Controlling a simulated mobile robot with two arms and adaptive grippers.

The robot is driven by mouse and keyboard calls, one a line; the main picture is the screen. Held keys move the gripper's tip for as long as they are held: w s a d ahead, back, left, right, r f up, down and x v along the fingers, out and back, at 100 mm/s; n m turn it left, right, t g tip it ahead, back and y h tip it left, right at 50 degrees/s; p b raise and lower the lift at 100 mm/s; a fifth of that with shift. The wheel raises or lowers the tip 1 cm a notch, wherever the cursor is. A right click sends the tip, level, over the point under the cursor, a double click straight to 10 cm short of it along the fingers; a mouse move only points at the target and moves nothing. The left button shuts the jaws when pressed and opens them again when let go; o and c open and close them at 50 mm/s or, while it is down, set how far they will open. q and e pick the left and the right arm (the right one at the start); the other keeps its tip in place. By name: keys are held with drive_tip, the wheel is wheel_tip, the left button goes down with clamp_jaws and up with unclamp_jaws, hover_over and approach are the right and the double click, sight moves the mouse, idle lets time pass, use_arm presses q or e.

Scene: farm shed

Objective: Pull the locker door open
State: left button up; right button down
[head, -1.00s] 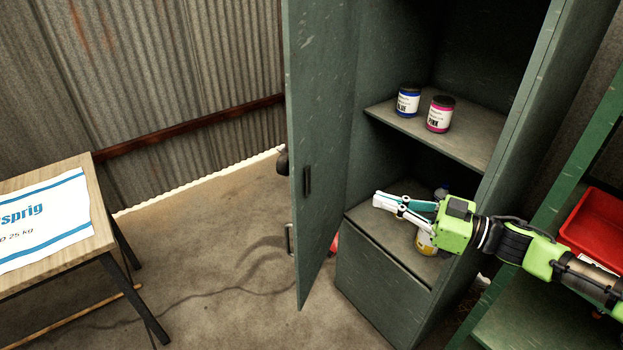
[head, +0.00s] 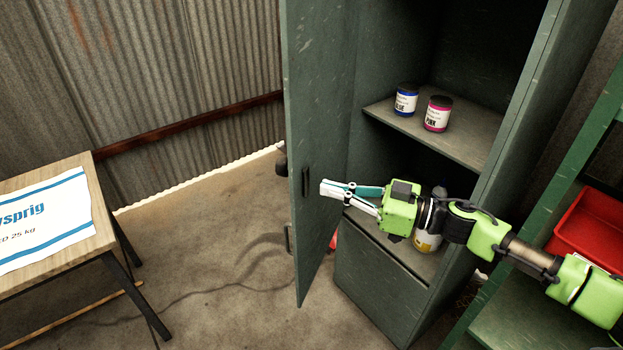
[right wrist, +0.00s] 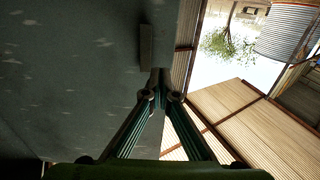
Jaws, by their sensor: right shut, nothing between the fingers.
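The green metal locker (head: 388,268) stands open in the head view. Its door (head: 318,110) is swung out to the left, with a dark handle (head: 306,182) near its free edge. My right gripper (head: 322,188) is shut and empty, with its fingertips at the inner side of the door near the handle's height. Whether they touch the door I cannot tell. In the right wrist view the door's face (right wrist: 80,70) fills the left, and the shut fingertips (right wrist: 160,80) are by its edge, just below a dark bar. My left gripper is not in view.
A blue-labelled can (head: 406,100) and a pink-labelled can (head: 438,113) stand on the locker's upper shelf. A yellow-labelled container (head: 427,242) is partly hidden behind my right arm. A green rack with a red bin (head: 590,222) is at right; a wooden table (head: 100,238) at left.

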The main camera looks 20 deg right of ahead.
sight(298, 180)
drive_tip(key=p+x, duration=0.1)
drive_tip(key=x, duration=0.3)
drive_tip(key=shift+r, duration=0.15)
drive_tip(key=shift+w+a, duration=0.25)
drive_tip(key=shift+a, duration=0.1)
drive_tip(key=shift+p, duration=0.3)
drive_tip(key=shift+w+a, duration=0.15)
drive_tip(key=shift+a, duration=0.15)
drive_tip(key=w+a+m+t+h+b, duration=0.2)
drive_tip(key=w+a+m+t+h, duration=0.3)
drive_tip(key=w+a, duration=1)
drive_tip(key=w+m+h, duration=0.1)
drive_tip(key=w+h, duration=0.2)
drive_tip(key=w, duration=0.1)
drive_tip(key=shift+m+t+h, duration=0.4)
drive_tip(key=shift+f, duration=0.25)
